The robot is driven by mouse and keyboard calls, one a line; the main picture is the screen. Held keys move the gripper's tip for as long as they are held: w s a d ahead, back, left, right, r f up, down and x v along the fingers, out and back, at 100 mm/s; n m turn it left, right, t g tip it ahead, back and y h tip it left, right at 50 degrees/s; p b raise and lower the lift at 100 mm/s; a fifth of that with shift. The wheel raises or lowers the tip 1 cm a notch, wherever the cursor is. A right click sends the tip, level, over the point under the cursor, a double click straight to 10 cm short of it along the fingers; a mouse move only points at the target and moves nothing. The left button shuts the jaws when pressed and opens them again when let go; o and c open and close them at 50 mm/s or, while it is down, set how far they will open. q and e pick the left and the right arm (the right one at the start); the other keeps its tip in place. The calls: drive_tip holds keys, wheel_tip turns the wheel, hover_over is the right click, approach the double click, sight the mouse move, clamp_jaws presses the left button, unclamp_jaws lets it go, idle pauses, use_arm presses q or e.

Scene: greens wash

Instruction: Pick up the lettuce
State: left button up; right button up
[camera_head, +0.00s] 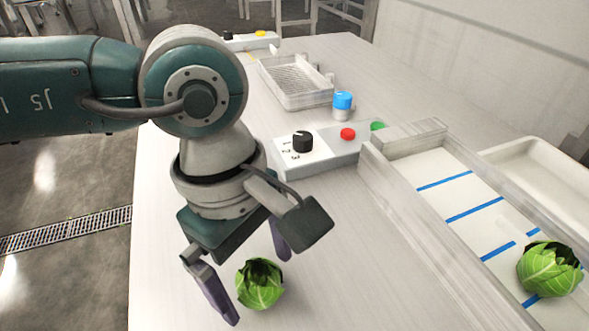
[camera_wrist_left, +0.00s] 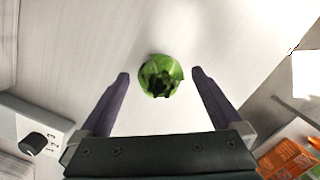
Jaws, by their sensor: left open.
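A green lettuce (camera_head: 260,284) rests on the pale table, and it also shows in the left wrist view (camera_wrist_left: 161,76). My left gripper (camera_head: 258,287) is open above the table, its two purple fingers spread to either side of this lettuce. In the left wrist view the left gripper (camera_wrist_left: 160,75) has the lettuce between its fingertips, with a gap on each side. A second lettuce (camera_head: 549,268) sits at the right on a white surface with blue stripes. My right gripper is in neither view.
A control box (camera_head: 318,152) with a black knob, red button and green button stands behind the gripper. A wooden-walled, blue-striped lane (camera_head: 430,160) runs along the right. A wire-bottomed tray (camera_head: 296,82) and a blue-capped jar (camera_head: 342,106) stand farther back. The left front table is clear.

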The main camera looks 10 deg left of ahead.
use_arm(q)
drive_tip(key=shift+d+f, duration=0.1)
drive_tip(key=shift+f, duration=0.65)
drive_tip(key=c, duration=1.3)
drive_tip(key=shift+c, duration=0.3)
drive_tip(key=shift+r, duration=0.2)
